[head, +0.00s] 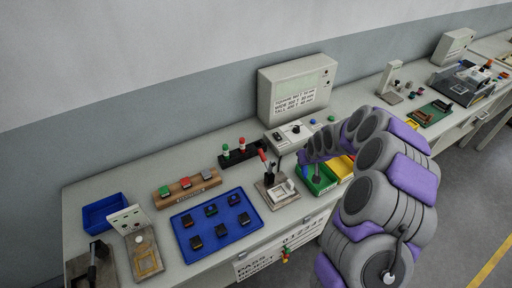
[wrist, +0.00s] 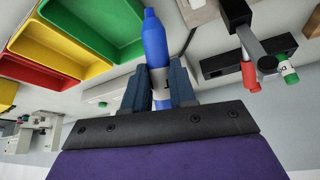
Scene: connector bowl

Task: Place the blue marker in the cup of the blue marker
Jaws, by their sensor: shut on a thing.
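The blue marker (wrist: 154,40) is held between the two fingers of my gripper (wrist: 160,82) in the wrist view. Its blue tip sticks out past the fingers, and a pale band with dark print shows between them. In the head view I cannot clearly make out the marker, and my arm hides most of the gripper near the green bin. I cannot tell which cup is the blue marker's.
A green bin (head: 308,190) and a yellow bin (head: 348,173) sit close to my arm. A blue tray (head: 198,251) with several dark parts lies left.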

